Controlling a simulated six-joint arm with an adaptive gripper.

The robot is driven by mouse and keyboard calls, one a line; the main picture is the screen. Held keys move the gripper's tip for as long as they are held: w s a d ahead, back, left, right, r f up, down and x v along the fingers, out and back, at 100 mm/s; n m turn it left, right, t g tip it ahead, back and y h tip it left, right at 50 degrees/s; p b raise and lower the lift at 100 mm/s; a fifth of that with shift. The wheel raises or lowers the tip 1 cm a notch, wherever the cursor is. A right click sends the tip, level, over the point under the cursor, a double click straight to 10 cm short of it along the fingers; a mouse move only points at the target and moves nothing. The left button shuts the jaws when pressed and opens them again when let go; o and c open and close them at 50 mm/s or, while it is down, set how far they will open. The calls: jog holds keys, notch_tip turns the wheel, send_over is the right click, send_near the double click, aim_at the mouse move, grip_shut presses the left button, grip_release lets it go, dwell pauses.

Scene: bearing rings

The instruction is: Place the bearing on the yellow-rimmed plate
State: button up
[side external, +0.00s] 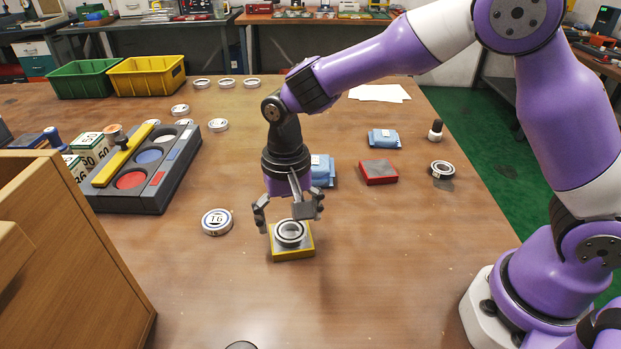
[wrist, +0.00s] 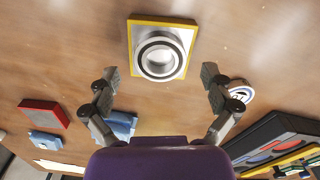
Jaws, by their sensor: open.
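The bearing (side external: 290,232), a metal ring with a dark band, lies flat on the yellow-rimmed plate (side external: 279,254). In the wrist view the bearing (wrist: 160,57) sits within the yellow edge of the plate (wrist: 134,38), close to its middle. My gripper (side external: 288,212) is above the plate with its fingers spread. In the wrist view my gripper (wrist: 160,78) is open, with nothing between the fingertips, and the bearing lies beyond them. The fingers look apart from the bearing.
A ring labelled T6 (side external: 217,222) lies left of the plate. A red-rimmed plate (side external: 379,172), blue packets (side external: 384,138) and another bearing (side external: 442,169) are at the right. A dark tray (side external: 180,163) and a wooden box (side external: 95,255) stand at the left.

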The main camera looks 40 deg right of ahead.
aim_at(290, 230)
notch_tip(290, 230, up, 10)
jog(key=s+d+r+n+t, duration=0.3)
jog(key=s+d+n+t, duration=0.2)
jog(key=s+d, duration=0.7)
jog(key=shift+s+d+r+t, duration=0.15)
jog(key=shift+s+r+t, duration=0.2)
jog(key=shift+s, duration=0.3)
